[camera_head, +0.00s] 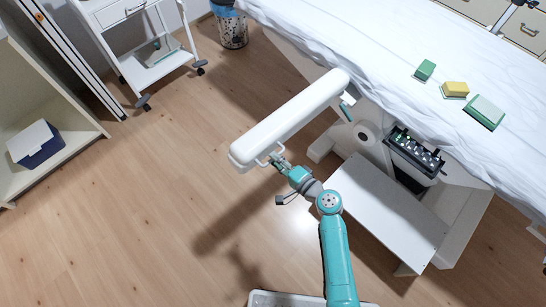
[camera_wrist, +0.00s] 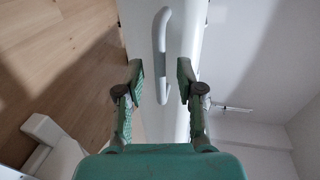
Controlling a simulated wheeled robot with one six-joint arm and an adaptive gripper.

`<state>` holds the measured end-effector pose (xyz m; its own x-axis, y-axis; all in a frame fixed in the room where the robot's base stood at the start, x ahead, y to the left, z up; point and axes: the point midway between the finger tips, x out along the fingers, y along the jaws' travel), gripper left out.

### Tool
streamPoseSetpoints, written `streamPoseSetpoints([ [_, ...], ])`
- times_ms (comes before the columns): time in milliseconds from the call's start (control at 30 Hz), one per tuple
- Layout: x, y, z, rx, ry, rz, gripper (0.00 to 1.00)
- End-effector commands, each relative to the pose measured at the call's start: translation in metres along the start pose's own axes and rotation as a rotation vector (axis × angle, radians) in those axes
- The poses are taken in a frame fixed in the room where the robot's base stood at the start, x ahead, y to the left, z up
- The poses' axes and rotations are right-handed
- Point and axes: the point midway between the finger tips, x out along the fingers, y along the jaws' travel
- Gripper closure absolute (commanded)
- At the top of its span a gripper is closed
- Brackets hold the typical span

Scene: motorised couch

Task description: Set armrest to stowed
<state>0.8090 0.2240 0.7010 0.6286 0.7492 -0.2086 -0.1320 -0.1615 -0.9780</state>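The armrest is a long white padded bar (camera_head: 290,120) standing out from the side of the couch. It runs diagonally, its far end beside the couch edge and its near end over open floor. A white handle (camera_head: 264,159) sits on the side of its near end. My gripper (camera_head: 277,158) is at this handle. In the wrist view, the handle (camera_wrist: 161,50) lies between the two separated fingers of my gripper (camera_wrist: 161,82), with gaps on both sides. The armrest surface (camera_wrist: 138,30) is behind it. I cannot tell how deep the handle sits between the fingers.
The couch (camera_head: 370,45) has a white sheet with green and yellow blocks (camera_head: 455,89) on it. A dark control box (camera_head: 415,152) and a white base panel (camera_head: 388,213) are below its side. A trolley (camera_head: 150,60) and shelf (camera_head: 50,130) stand left. Floor between is clear.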

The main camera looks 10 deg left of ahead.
Motion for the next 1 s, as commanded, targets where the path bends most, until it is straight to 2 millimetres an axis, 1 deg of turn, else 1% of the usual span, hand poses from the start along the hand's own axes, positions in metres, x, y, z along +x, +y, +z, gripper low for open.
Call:
streamPoseSetpoints([
  [33,0.007,-0.001,0.000,-0.001,-0.001,-0.001,0.63],
  [200,0.019,0.000,0.000,0.000,0.000,0.000,0.63],
  [533,0.021,0.000,0.000,0.000,0.001,0.000,0.63],
  [567,0.021,0.000,0.000,0.000,0.001,0.000,0.70],
  [600,0.021,0.000,0.000,0.000,0.001,0.000,0.80],
  [667,0.021,0.000,0.000,0.000,0.001,0.000,0.95],
  [700,0.021,0.000,0.000,0.000,0.001,0.000,1.00],
  [1000,0.022,0.000,0.000,0.000,0.002,0.000,1.00],
])
